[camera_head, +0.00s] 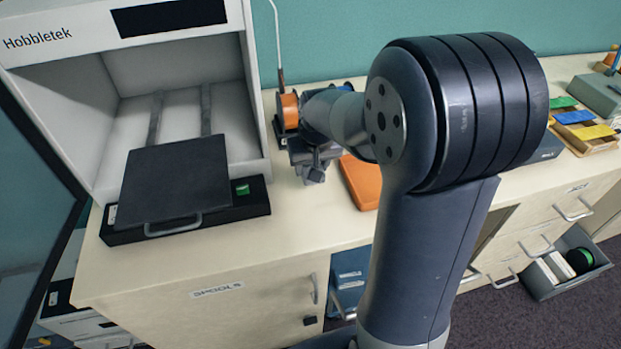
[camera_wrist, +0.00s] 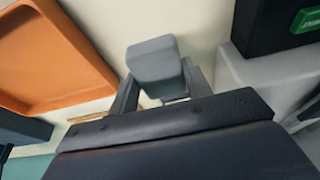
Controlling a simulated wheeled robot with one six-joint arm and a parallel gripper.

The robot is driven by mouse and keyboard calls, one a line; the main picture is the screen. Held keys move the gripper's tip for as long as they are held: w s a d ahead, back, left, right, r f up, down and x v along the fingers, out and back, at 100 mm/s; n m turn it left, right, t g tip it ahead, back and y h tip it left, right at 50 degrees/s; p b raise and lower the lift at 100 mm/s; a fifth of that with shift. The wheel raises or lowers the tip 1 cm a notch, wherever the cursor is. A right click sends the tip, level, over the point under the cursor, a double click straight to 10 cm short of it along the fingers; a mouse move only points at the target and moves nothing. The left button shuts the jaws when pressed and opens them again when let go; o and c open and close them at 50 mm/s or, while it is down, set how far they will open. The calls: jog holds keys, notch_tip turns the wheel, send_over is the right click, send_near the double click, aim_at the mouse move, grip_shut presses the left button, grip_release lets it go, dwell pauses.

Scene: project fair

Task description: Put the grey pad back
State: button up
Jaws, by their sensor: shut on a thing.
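My gripper (camera_head: 308,160) hangs over the worktop, between the white Hobbletek machine and the orange tray. In the wrist view, my gripper (camera_wrist: 158,92) is shut on a small grey block with rounded edges, which I take to be the grey pad (camera_wrist: 153,60). The pad sticks out past the fingers over the pale worktop. In the head view, the pad (camera_head: 314,176) is small and partly hidden by the gripper. I cannot tell whether it touches the worktop.
The white machine (camera_head: 258,125) stands at left, its dark plate (camera_head: 175,180) pulled forward, with a green button (camera_head: 242,189) beside it. The orange tray (camera_head: 362,183) is close on the right. An orange spool (camera_head: 289,110) stands behind. The worktop (camera_head: 300,230) in front is clear.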

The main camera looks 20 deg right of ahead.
aim_at(312, 191)
jog(key=shift+f, duration=2.65)
jog(key=shift+f, duration=0.1)
jog(key=o, duration=0.9)
jog(key=shift+o, duration=0.2)
jog(key=shift+r, duration=0.5)
jog(key=v, duration=1.1)
jog(key=shift+s+r, duration=0.1)
jog(key=shift+s, duration=0.05)
